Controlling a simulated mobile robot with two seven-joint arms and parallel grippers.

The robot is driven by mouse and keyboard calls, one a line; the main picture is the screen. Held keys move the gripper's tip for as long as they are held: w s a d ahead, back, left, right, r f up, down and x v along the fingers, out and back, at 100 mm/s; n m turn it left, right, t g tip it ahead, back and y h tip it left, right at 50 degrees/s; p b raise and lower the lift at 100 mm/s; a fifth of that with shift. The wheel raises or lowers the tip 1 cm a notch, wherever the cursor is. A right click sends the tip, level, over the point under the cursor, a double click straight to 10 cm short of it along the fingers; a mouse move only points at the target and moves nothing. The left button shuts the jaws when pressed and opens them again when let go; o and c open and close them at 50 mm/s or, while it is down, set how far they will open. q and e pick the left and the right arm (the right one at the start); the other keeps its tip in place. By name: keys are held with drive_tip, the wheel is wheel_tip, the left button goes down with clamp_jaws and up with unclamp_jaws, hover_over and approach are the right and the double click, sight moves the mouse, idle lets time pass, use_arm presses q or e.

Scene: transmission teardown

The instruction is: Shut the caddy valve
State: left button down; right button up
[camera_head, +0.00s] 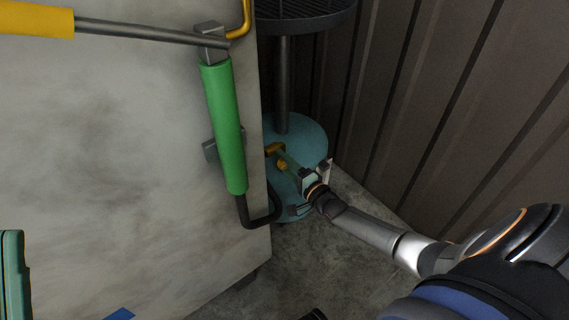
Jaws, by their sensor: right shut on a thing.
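The caddy is a teal round body (308,134) low in the corner, with a dark post (283,85) rising to a black slatted tray (305,14). My right gripper (308,183) reaches in from the lower right and is shut at the outer end of this lever. The fingertips are small and partly hidden, so the exact grip is hard to see. My left gripper is not in view.
A large pale cabinet (110,150) fills the left, with a green-sleeved pipe (224,125) and dark hose (256,221) close to the valve. A corrugated wall (430,90) stands at the right.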

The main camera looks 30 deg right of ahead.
drive_tip(key=shift+m, duration=0.4)
drive_tip(key=o, duration=1.3)
drive_tip(key=shift+o, duration=0.2)
drive_tip(key=s+d+p, duration=0.1)
drive_tip(key=s+p, duration=0.3)
drive_tip(key=s, duration=0.8)
drive_tip(key=shift+s, duration=0.25)
